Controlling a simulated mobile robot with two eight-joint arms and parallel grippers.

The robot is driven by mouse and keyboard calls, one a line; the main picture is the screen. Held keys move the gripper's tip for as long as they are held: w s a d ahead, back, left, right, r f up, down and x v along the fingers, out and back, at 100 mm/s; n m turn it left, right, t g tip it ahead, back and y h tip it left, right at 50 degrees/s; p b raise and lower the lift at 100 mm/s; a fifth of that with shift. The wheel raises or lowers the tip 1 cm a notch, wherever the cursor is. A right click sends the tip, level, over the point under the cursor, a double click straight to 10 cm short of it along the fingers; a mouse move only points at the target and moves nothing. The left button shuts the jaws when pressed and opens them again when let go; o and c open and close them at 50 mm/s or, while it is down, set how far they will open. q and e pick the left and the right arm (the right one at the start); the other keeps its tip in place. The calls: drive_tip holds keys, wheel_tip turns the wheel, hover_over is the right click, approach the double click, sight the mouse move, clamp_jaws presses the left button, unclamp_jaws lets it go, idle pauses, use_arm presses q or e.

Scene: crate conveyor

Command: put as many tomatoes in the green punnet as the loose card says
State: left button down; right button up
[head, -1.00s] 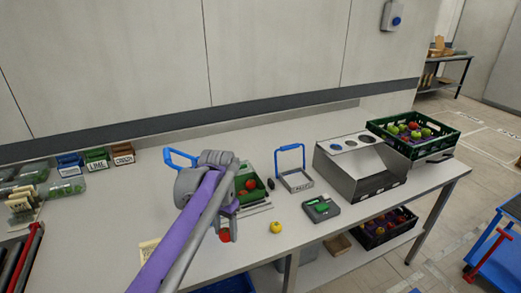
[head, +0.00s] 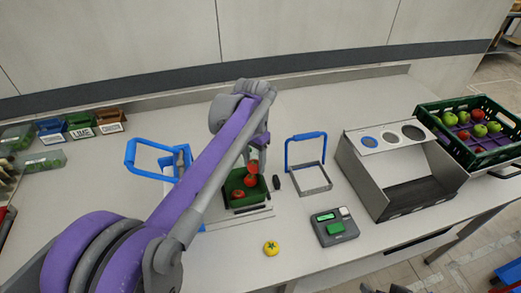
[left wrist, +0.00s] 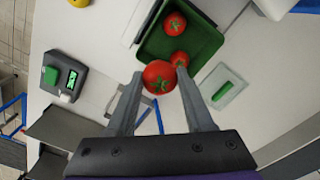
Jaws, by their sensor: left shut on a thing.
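The green punnet (head: 262,199) stands on the bench with two red tomatoes in it, a front one (head: 238,194) and another (head: 250,181). Both also show in the left wrist view, one at the far side (left wrist: 175,24) and one partly behind a fingertip (left wrist: 180,58). My left gripper (left wrist: 160,78) is shut on a third red tomato (left wrist: 158,74), over the punnet's near edge. In the head view this gripper (head: 254,162) is above the punnet, partly hidden by its arm. No readable loose card shows now. My right gripper is not in view.
A yellow tomato (head: 271,248) and a scale (head: 334,227) are in front. A blue-handled frame (head: 311,178) and a steel bin (head: 403,185) stand right of the punnet. A green crate (head: 472,150) of fruit is further right. Labelled boxes (head: 82,132) stand at left.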

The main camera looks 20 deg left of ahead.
use_arm(q)
drive_tip(key=shift+s+f+b, duration=0.35)
drive_tip(key=shift+s+f, duration=0.1)
drive_tip(key=shift+f, duration=0.6)
drive_tip(key=shift+w+f+b, duration=0.15)
drive_tip(key=shift+f+b, duration=2.05)
drive_tip(key=shift+f, duration=1.7)
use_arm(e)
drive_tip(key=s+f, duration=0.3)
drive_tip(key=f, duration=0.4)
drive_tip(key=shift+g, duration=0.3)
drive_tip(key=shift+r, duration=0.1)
use_arm(q)
drive_tip(key=shift+c, duration=1)
unclamp_jaws()
drive_tip(key=shift+r, duration=0.1)
